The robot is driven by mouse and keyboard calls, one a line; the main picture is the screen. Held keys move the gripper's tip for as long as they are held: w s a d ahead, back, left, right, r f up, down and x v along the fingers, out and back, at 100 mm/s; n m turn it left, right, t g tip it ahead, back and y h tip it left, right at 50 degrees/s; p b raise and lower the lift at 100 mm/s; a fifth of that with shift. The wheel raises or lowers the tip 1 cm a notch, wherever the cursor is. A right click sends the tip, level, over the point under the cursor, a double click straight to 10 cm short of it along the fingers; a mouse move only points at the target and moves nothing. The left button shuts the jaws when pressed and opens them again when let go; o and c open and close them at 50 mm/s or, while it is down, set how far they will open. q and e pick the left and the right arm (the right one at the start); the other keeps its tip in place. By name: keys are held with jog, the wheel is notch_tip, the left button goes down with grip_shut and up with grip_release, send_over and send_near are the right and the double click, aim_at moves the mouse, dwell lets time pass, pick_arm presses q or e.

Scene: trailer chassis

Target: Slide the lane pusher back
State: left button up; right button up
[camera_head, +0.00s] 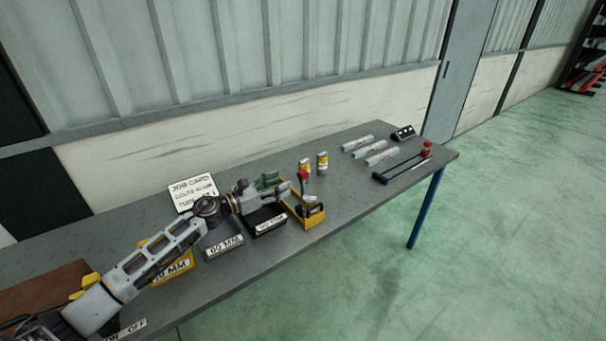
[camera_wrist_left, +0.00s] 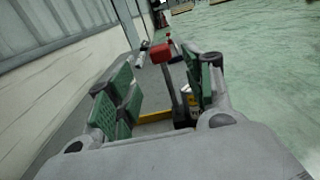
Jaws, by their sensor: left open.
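A red-topped upright post (camera_head: 304,180) stands at the yellow tray (camera_head: 312,219) in the middle of the table. In the left wrist view its red block (camera_wrist_left: 163,54) and grey stem show between my fingers. A black rail frame (camera_head: 396,168) with a red knob (camera_head: 427,146) lies at the table's far right end. I cannot tell for certain which is the lane pusher. My left gripper (camera_head: 278,187) is open with green finger pads, just left of the post; no contact with it is visible. My right gripper is not in view.
Two cans (camera_head: 322,162) stand behind the yellow tray. Grey bars (camera_head: 368,152) and a black block (camera_head: 402,133) lie farther right. Labelled bins, including a grey one (camera_head: 224,246), sit under my left arm. A job card (camera_head: 192,191) stands behind. Bare table (camera_head: 345,200) lies right of the tray.

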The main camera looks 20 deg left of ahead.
aim_at(299, 175)
pick_arm(q)
jog(key=x, duration=0.3)
jog(key=shift+w+r+p, duration=0.1)
jog(key=shift+r+p, duration=0.05)
jog(key=shift+p, duration=0.2)
jog(key=shift+w+d, duration=0.25)
jog(key=shift+d, duration=0.05)
jog(key=shift+p+x, duration=0.55)
jog(key=shift+x, duration=2.35)
jog(key=shift+w+d, duration=0.1)
jog(key=shift+w, duration=0.05)
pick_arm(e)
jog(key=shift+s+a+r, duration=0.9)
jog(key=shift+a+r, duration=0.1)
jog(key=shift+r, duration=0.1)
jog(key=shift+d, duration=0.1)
pick_arm(q)
grip_shut()
